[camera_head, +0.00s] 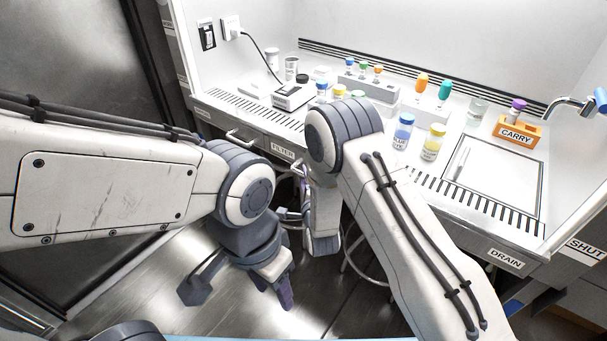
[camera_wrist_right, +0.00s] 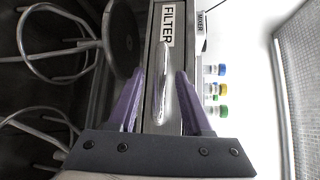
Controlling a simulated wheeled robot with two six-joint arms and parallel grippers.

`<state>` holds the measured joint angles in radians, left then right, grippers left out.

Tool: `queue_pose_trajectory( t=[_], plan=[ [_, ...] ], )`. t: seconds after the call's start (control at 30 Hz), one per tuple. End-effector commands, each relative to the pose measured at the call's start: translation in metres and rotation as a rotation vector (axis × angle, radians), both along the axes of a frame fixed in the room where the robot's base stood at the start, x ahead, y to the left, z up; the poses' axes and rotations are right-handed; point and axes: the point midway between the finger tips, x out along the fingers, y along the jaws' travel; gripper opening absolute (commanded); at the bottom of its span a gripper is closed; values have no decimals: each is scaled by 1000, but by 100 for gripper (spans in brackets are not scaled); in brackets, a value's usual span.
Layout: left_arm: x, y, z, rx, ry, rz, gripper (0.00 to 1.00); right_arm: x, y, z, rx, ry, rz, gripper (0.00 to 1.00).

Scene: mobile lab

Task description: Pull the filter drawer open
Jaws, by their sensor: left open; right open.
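The filter drawer (camera_wrist_right: 184,56) has a grey front with a FILTER label (camera_wrist_right: 167,24), which also shows in the head view (camera_head: 283,150). Its bright bar handle (camera_wrist_right: 162,84) lies between the two purple fingers of my right gripper (camera_wrist_right: 160,76) in the right wrist view. The fingers are apart, one on each side of the handle. I cannot tell whether either touches it. My left gripper (camera_head: 272,291) is open and empty, pointing down over the floor, away from the drawer.
Another drawer handle (camera_head: 240,136) is left of the FILTER label. A round stool (camera_wrist_right: 121,38) stands close beside the right gripper, below the bench.

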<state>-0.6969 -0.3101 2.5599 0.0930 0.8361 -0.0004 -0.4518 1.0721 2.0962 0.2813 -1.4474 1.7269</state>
Motion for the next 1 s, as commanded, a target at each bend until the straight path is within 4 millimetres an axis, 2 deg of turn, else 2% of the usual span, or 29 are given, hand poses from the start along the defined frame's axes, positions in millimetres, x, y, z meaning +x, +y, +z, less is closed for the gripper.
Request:
queue_pose_trajectory(
  t=[0.1,0.2,0.5,0.57,0.63,0.67,1.0],
  plan=[
    [0,0,1,0,0,0,50,14,2,-2,0,-2,-2,50],
    [0,0,1,0,0,0,50,21,3,-3,0,0,-2,50],
    [0,0,1,0,0,0,50,23,3,-4,-1,1,-1,50],
    [0,0,1,0,0,0,50,23,3,-4,-1,1,-1,30],
    [0,0,1,0,0,0,50,23,3,-4,-1,1,-1,4],
    [0,0,1,0,0,0,50,23,3,-4,-1,1,-1,0],
    [0,0,1,0,0,0,50,22,3,-4,-1,1,-1,0]
  ],
)
